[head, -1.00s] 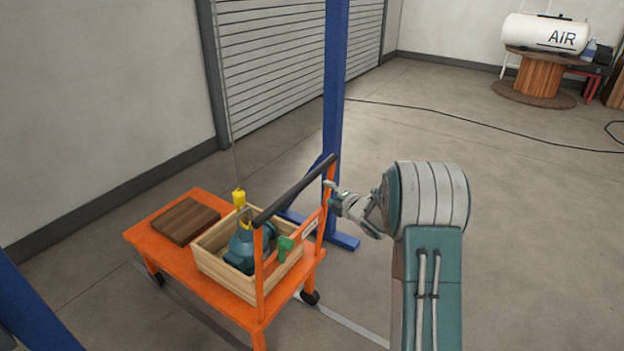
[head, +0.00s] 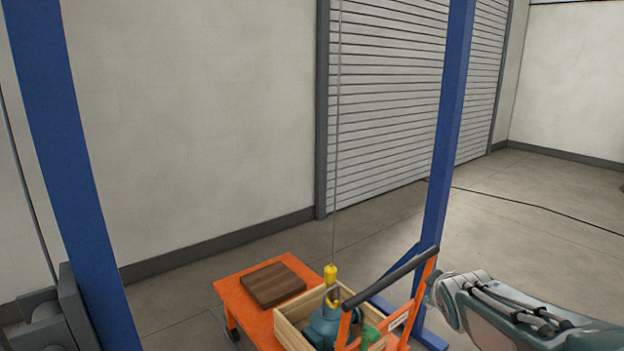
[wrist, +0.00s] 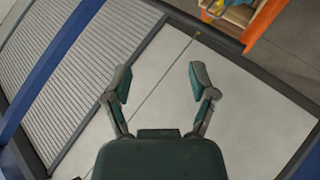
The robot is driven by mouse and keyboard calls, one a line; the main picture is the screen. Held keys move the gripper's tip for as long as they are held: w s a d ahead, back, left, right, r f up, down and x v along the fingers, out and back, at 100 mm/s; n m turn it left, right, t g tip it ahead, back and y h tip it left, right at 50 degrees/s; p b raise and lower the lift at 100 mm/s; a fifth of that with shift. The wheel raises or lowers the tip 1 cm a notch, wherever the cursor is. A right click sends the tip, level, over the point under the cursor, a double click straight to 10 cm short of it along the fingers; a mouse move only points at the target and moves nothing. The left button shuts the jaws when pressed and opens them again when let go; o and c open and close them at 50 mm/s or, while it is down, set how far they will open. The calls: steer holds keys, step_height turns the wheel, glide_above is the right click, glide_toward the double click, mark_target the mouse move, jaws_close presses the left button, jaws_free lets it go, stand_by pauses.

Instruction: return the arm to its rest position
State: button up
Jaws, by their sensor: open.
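My gripper (wrist: 160,85) shows in the wrist view with its two fingers spread apart and nothing between them. Behind it are the wall, the shutter and a hanging cable. In the head view my arm (head: 520,315) comes in from the lower right, low beside the cart's handle; the gripper itself cannot be made out there. The orange cart (head: 240,309) carries a wooden crate (head: 290,333) with a teal pump (head: 322,329) in it. A yellow hook block (head: 330,274) hangs on a cable just above the pump; whether they are joined cannot be told.
A brown wooden block (head: 273,284) lies on the cart. The cart's black handle bar (head: 385,277) is close to my arm. Blue posts stand at the left (head: 65,150) and right (head: 450,130). A roller shutter (head: 390,100) is behind.

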steer(key=s+a+f+m+g+y, duration=0.1)
steer(key=s+a+m, duration=0.3)
steer(key=s, duration=0.8)
steer(key=s+a+f+m+g+y, duration=0.1)
steer(key=s+a+m+g, duration=0.2)
steer(key=s, duration=0.9)
steer(key=shift+a+m+g, duration=0.4)
steer(key=shift+a+g, duration=0.2)
steer(key=shift+a, duration=0.25)
steer(key=shift+f, duration=0.1)
steer(key=shift+s+a, duration=0.15)
steer(key=shift+a, duration=0.1)
steer(key=shift+c, duration=1.1)
steer(key=shift+a, duration=0.1)
